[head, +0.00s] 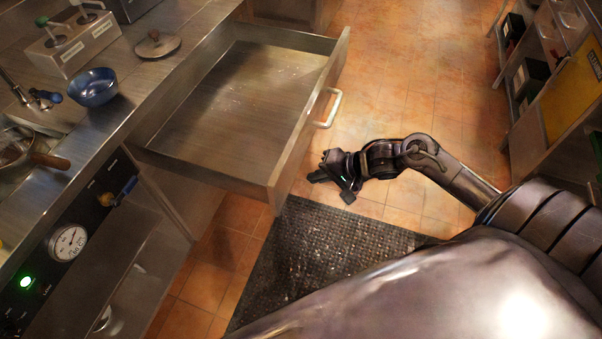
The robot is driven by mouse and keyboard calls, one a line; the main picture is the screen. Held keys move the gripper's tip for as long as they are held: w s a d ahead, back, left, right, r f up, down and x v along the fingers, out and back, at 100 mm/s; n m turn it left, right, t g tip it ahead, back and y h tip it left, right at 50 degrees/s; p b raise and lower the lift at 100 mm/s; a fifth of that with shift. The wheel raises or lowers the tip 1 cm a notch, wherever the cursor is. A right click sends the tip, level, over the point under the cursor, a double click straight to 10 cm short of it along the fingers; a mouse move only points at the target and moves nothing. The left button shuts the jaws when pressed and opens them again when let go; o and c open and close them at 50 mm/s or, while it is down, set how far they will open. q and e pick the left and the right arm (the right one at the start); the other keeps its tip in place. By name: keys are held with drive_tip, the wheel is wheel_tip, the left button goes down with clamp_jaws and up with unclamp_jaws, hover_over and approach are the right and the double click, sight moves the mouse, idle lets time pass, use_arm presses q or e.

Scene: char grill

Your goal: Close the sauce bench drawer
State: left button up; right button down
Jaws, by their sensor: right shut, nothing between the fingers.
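The sauce bench drawer (275,178) is pulled far out of the steel bench on the left. It is empty, with a pale handle (331,108) on its front panel, facing right. My right gripper (316,174) is in front of the drawer, to the right of its near corner and below the handle in the picture. It is shut with nothing in it, and it looks apart from the drawer, though the exact gap is hard to tell. My left gripper does not show.
The bench top (140,95) holds a blue bowl (92,87), a round lid (158,44) and sauce pumps (68,42). A dark mat (310,250) lies on the tiled floor. Shelving with a yellow board (572,88) stands at the right. The floor between is clear.

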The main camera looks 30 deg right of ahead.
sight(290, 175)
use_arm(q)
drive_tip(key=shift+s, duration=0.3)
use_arm(e)
drive_tip(key=shift+w+a+f, duration=0.15)
drive_tip(key=shift+w+a, duration=1.25)
drive_tip(key=shift+w, duration=0.2)
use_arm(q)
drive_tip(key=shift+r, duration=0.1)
